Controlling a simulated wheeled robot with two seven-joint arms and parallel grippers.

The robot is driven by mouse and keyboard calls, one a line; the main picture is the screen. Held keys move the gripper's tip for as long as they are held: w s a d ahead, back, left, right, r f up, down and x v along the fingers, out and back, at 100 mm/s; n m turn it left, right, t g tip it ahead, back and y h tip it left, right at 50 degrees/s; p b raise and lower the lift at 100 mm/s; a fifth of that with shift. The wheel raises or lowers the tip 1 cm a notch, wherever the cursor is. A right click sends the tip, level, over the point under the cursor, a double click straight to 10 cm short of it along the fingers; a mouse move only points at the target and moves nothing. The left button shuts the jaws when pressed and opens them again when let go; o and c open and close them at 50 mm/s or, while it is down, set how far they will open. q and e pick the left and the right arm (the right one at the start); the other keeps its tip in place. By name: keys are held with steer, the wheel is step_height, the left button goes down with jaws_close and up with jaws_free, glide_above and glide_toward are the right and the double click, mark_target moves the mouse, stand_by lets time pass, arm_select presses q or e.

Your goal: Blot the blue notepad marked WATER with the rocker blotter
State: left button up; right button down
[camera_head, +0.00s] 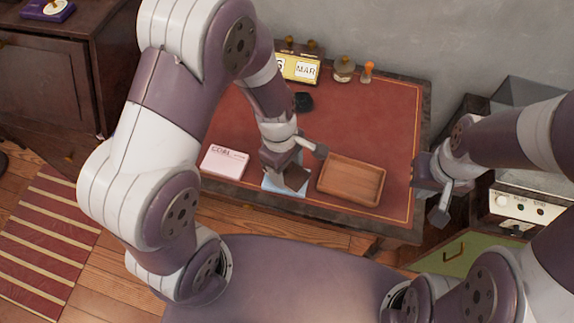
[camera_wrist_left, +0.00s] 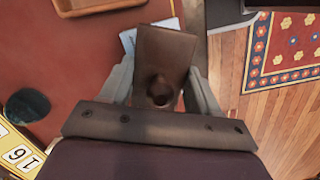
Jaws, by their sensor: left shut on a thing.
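The rocker blotter, a dark brown block with a round knob, is in my left gripper (camera_head: 292,160). The blotter (camera_head: 295,179) also shows in the left wrist view (camera_wrist_left: 168,50), between the two grey fingers (camera_wrist_left: 161,88). It is over the light blue notepad (camera_head: 271,187) and covers most of it. A pale corner of the notepad (camera_wrist_left: 128,40) shows beside the blotter in the wrist view. I cannot tell whether the blotter touches the pad, and no WATER mark is readable. My right gripper (camera_head: 432,192) is beside the desk's right edge, with its jaw gap unclear.
A pink pad marked COAL (camera_head: 224,162) lies left of the notepad. An empty wooden tray (camera_head: 376,196) lies to its right. A calendar (camera_head: 300,68), a dark round object (camera_head: 303,102) and small items stand at the back. The red desk top (camera_head: 365,120) is clear behind the tray.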

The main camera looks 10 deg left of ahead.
arm_select(q)
steer(key=shift+f, duration=0.35)
stand_by(0.4)
steer(key=shift+r, duration=0.1)
steer(key=shift+s+d+y+p, duration=0.15)
steer(key=shift+y+p, duration=0.35)
steer(key=shift+p, duration=2.2)
steer(key=shift+w+d+r+p, duration=0.1)
steer(key=shift+w+d+p, duration=0.2)
steer(key=shift+p, duration=1.05)
steer(key=shift+d+t+p, duration=0.2)
steer(key=shift+t+p, duration=0.1)
steer(key=shift+p, duration=1.25)
steer(key=shift+s+y+p, duration=0.15)
steer(key=shift+y+p, duration=0.15)
steer(key=shift+p, duration=1.05)
steer(key=shift+s+a+y+p, duration=0.2)
steer(key=shift+a+y+p, duration=0.1)
steer(key=shift+p, duration=1.05)
steer(key=shift+f, duration=0.2)
